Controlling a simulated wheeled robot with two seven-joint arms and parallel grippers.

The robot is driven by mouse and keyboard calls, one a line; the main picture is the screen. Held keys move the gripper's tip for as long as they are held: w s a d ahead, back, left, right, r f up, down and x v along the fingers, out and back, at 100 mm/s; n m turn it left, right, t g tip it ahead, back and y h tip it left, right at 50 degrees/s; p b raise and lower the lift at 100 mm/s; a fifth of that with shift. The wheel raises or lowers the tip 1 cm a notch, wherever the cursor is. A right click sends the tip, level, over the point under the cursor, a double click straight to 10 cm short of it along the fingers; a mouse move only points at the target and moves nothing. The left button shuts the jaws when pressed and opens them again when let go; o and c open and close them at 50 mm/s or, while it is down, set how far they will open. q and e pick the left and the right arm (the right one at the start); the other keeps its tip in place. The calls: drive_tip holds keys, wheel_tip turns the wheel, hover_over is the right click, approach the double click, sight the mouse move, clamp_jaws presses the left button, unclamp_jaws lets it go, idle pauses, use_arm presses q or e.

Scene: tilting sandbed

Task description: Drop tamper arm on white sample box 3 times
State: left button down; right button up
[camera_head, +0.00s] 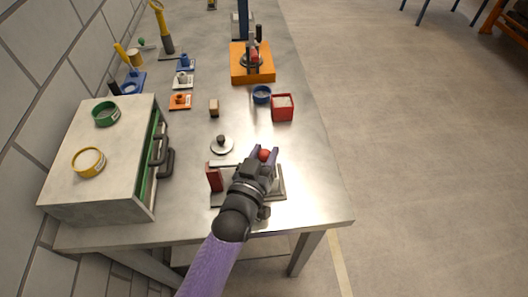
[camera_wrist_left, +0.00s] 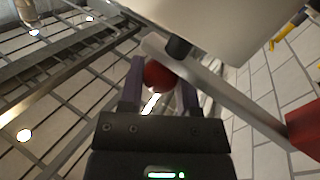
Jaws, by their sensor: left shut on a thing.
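The tamper stands near the front of the table, with a dark red post (camera_head: 214,178) and a pale metal arm (camera_head: 224,163) reaching right from it. The arm ends in a red ball knob (camera_head: 264,155). My left gripper (camera_head: 264,157) is shut on this knob. In the left wrist view the knob (camera_wrist_left: 159,75) sits between the two fingers, and the arm (camera_wrist_left: 235,100) slants down to the red post (camera_wrist_left: 305,128). A grey base plate (camera_head: 281,193) shows beneath. My gripper and wrist hide the middle of the base. I cannot make out the white sample box. My right gripper is not in view.
A drawer cabinet (camera_head: 60,190) stands at left, with green and yellow rings on top. A round metal lid (camera_head: 221,145) lies behind the tamper. A red box (camera_head: 283,108), blue bowl (camera_head: 262,95) and orange block (camera_head: 252,76) stand farther back. The right front table corner is clear.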

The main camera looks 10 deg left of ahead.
use_arm(q)
drive_tip(key=shift+a+r+n+t+p, duration=0.2)
drive_tip(key=shift+r+n+t+p, duration=0.2)
drive_tip(key=shift+r+n, duration=0.55)
drive_tip(key=a+r+n+t, duration=0.1)
drive_tip(key=n, duration=0.1)
drive_tip(key=a+r+n, duration=0.1)
drive_tip(key=r, duration=0.1)
drive_tip(key=r+n+t+y+p, duration=0.1)
drive_tip(key=n, duration=0.1)
drive_tip(key=shift+s+a+r+n+t, duration=0.25)
drive_tip(key=shift+s+a+n+t, duration=0.05)
drive_tip(key=shift+s+a+n, duration=0.1)
drive_tip(key=s+a+r+n+t+y+b, duration=0.1)
drive_tip(key=s+a+r+n+y, duration=0.1)
drive_tip(key=a+n+y, duration=0.7)
drive_tip(key=shift+s+a+r+n+t+b, duration=0.2)
drive_tip(key=shift+a+r+n+t+b, duration=0.15)
drive_tip(key=shift+n, duration=3.3)
drive_tip(key=shift+a, duration=0.1)
